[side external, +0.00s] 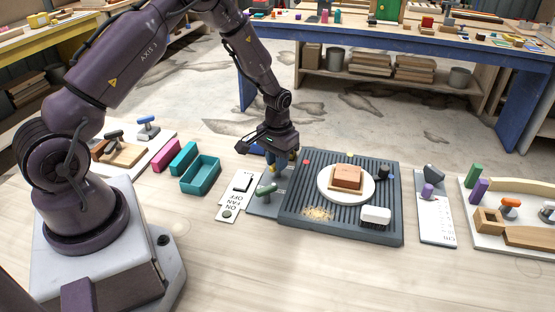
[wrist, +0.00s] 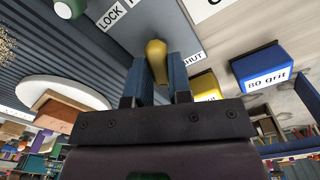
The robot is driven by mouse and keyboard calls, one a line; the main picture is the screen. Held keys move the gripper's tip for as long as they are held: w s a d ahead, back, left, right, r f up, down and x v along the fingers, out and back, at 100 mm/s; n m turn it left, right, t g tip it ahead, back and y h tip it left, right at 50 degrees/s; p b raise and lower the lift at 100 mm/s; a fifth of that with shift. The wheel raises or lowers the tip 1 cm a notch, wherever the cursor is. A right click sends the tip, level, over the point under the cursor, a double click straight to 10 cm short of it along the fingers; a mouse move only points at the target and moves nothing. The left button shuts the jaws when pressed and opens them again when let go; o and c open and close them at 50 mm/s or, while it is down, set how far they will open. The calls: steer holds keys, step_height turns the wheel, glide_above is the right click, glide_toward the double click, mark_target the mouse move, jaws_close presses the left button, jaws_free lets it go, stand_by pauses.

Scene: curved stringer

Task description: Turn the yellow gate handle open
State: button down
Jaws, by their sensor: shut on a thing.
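The yellow gate handle (wrist: 156,50) shows in the wrist view between my two blue fingers, beside the labels LOCK and SHUT on a grey panel (wrist: 135,40). My gripper (wrist: 158,80) is shut on the yellow handle, with a finger on each side of it. In the side view my gripper (side external: 279,167) points down at the far end of the grey panel (side external: 262,208), and the handle is mostly hidden there. The handle's far end lies near the SHUT label; part of the label wording is cut off or covered.
A green handle (side external: 266,191) stands on the near part of the panel. To the right is a ribbed grey tray (side external: 300,221) with a white plate (side external: 325,191) bearing a brown block. A blue 80 grit block (wrist: 262,72) and a yellow block (wrist: 205,86) lie close by.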

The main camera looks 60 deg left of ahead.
steer(key=shift+m, duration=1.9)
steer(key=c, duration=1)
jaws_free()
steer(key=shift+c, duration=0.2)
steer(key=shift+r, duration=0.1)
step_height(320, 180, up, 13)
